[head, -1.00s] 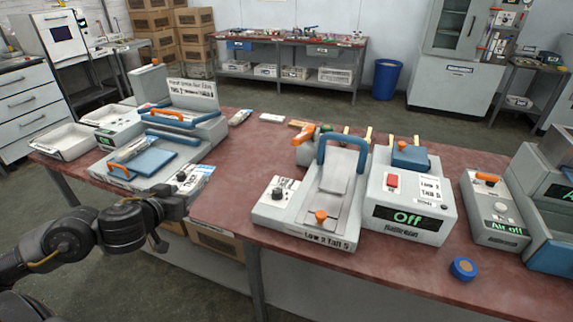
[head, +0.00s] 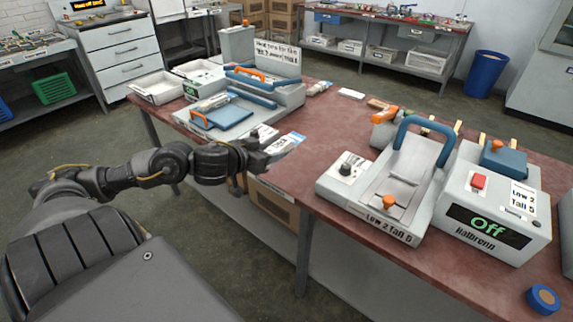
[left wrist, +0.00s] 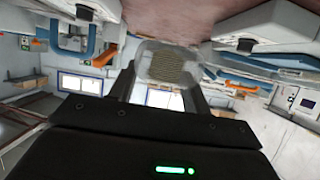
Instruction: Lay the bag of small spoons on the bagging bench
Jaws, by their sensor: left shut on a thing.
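A small clear bag with tan contents (left wrist: 170,68) sits between the two fingers of my left gripper (left wrist: 160,88) in the left wrist view. In the head view my left gripper (head: 268,152) is shut on the bag, at the front edge of the red-topped bench (head: 318,150). A white and blue packet (head: 286,144) shows just beyond the fingertips; I cannot tell whether it is the held bag. No label in view tells which bench is the bagging bench. My right gripper is not in view.
A blue-grey press (head: 225,118), a machine with a blue handle (head: 400,180) and a box reading Off (head: 490,215) stand on the red bench. A blue tape roll (head: 542,299) lies at its front right. Another bench (head: 388,34) and a blue bin (head: 485,75) stand behind.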

